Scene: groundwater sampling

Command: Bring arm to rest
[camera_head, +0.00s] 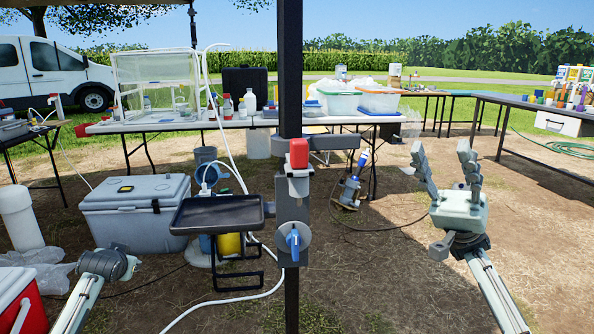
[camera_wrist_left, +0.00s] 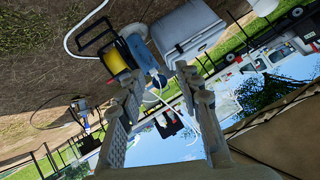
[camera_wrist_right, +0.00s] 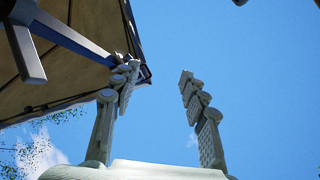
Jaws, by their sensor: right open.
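My right gripper (camera_head: 443,158) is raised at the right of the head view, pointing up, its two fingers spread apart with nothing between them. In the right wrist view the same gripper (camera_wrist_right: 159,80) is open against blue sky. My left arm (camera_head: 88,288) comes in at the lower left of the head view, where its fingers cannot be made out. In the left wrist view my left gripper (camera_wrist_left: 160,90) has its fingers apart and no object held between them; the hose and cooler behind look farther off.
A dark post (camera_head: 291,90) stands in the middle, bearing a black tray (camera_head: 219,212), a red-capped bottle (camera_head: 298,165) and a blue-handled valve (camera_head: 294,240). A grey cooler (camera_head: 135,220) and a red cooler (camera_head: 20,300) are at left.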

